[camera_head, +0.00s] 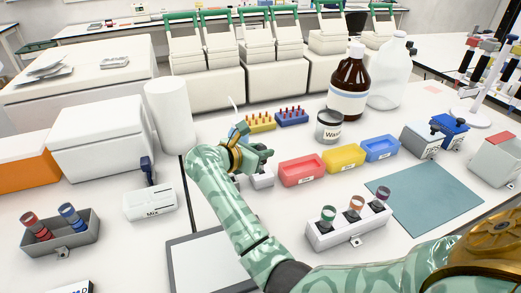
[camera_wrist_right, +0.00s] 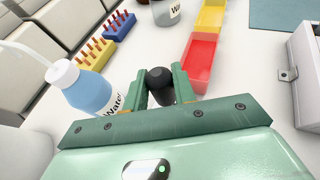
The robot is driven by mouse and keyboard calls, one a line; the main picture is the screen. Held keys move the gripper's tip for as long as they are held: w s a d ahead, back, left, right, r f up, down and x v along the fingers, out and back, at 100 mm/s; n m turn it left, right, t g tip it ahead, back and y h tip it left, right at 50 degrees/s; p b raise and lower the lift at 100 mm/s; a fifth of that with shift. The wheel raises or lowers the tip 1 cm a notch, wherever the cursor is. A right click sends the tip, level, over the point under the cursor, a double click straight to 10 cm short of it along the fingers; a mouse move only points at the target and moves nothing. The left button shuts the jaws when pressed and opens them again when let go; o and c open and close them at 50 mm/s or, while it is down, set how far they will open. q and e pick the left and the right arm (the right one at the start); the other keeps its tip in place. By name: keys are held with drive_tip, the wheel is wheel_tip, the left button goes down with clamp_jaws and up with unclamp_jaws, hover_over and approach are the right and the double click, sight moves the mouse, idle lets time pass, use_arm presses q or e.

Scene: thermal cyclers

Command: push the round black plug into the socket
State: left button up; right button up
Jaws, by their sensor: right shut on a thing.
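My right gripper (camera_wrist_right: 160,90) is shut on the round black plug (camera_wrist_right: 158,80), whose dark rounded top shows between the two green fingers in the right wrist view. In the head view, my right gripper (camera_head: 260,156) is above the bench, left of the red tray, and the plug cannot be made out clearly. A small white block (camera_head: 262,180) sits just below the gripper, partly hidden by my arm. I cannot tell whether it is the socket. No socket opening shows clearly in either view, and the plug's lower end is hidden. My left gripper is not in view.
A water bottle (camera_wrist_right: 88,92) stands close beside the gripper. The red tray (camera_head: 302,170), yellow tray (camera_head: 343,158) and blue tray (camera_head: 380,148) lie to the right. A white rack (camera_head: 348,230) with several capped tubes stands in front. A white Mix device (camera_head: 150,204) stands left.

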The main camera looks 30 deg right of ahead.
drive_tip(key=shift+f, duration=0.2)
drive_tip(key=shift+f+b, duration=0.75)
drive_tip(key=shift+f, duration=0.05)
drive_tip(key=shift+f+b, duration=0.2)
drive_tip(key=shift+b, duration=0.1)
idle(0.6)
drive_tip(key=shift+f, duration=0.3)
drive_tip(key=shift+f+b, duration=0.5)
drive_tip(key=shift+b, duration=0.1)
drive_tip(key=o, duration=0.8)
drive_tip(key=shift+c, duration=0.2)
drive_tip(key=shift+a+r, duration=0.1)
drive_tip(key=shift+a, duration=0.05)
